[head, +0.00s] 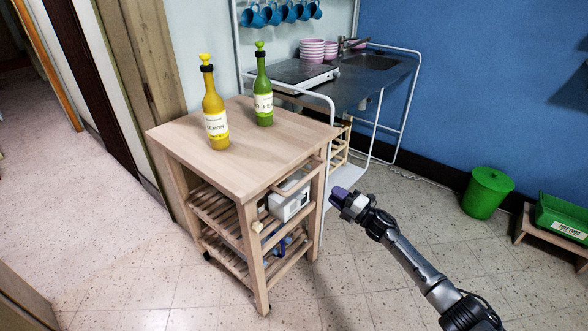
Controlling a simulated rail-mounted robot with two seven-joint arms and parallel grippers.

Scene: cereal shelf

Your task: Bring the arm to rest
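My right arm comes in from the bottom right, and its gripper (340,194) hangs in the air in front of the sink unit, to the right of the wooden cart (180,152). It is small and seen from behind, with a purple-blue tip, so I cannot tell whether its fingers are open or shut. No held object is clear. My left gripper is not in view. A yellow lemon bottle (214,112) and a green bottle (263,98) stand upright on the cart top, apart from the gripper.
The cart's slatted shelves hold a white box (290,200). Behind it, the metal-framed sink unit (350,92) carries pink dishes (312,50), with blue mugs (288,12) hanging above. A green bin (487,192) and green crate (563,216) stand at right. Tiled floor is clear left and front.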

